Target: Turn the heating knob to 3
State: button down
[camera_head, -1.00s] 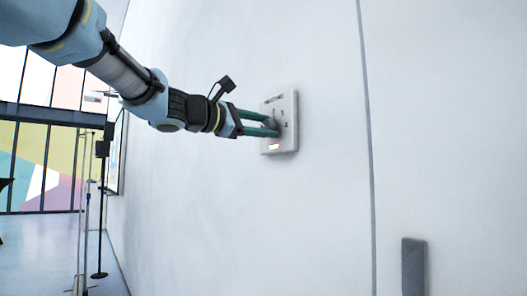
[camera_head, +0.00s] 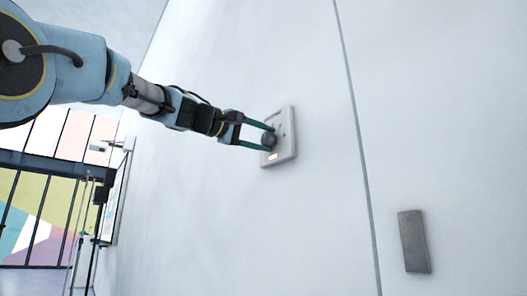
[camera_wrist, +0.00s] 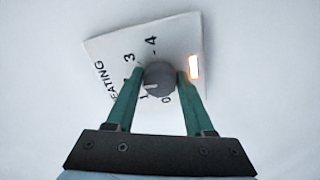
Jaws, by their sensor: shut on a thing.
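The heating panel (camera_head: 286,144) is a pale plate on the white wall, and it fills the middle of the wrist view (camera_wrist: 107,48). Its round grey knob (camera_wrist: 160,80) sits between the two green fingers of my gripper (camera_wrist: 155,82), which is shut on it. The knob also shows in the head view (camera_head: 268,139). A pale mark on the knob's lower left points roughly towards the 1. The marks 0, 1, 3 and 4 can be read; the 2 is not visible, perhaps behind the left finger.
An orange light (camera_wrist: 195,67) glows on the panel beside the right finger. A grey plate (camera_head: 414,241) is on the wall at lower right. A dark seam runs down the wall between them. Railings and coloured windows are at the far left.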

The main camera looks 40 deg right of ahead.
jog(key=m+b, duration=0.2)
jog(key=m, duration=0.1)
jog(key=m+b, duration=0.1)
jog(key=shift+w+f+m, duration=0.1)
jog(key=shift+f+m, duration=0.2)
jog(key=shift+r+m+b, duration=0.1)
jog(key=shift+m+b, duration=1.1)
jog(key=shift+m, duration=0.5)
jog(key=shift+c, duration=1.4)
grip_release()
jog(key=shift+r, duration=0.1)
jog(key=a+b, duration=0.2)
jog(key=a, duration=0.8)
jog(key=shift+w+a, duration=0.3)
jog(key=shift+a, duration=0.1)
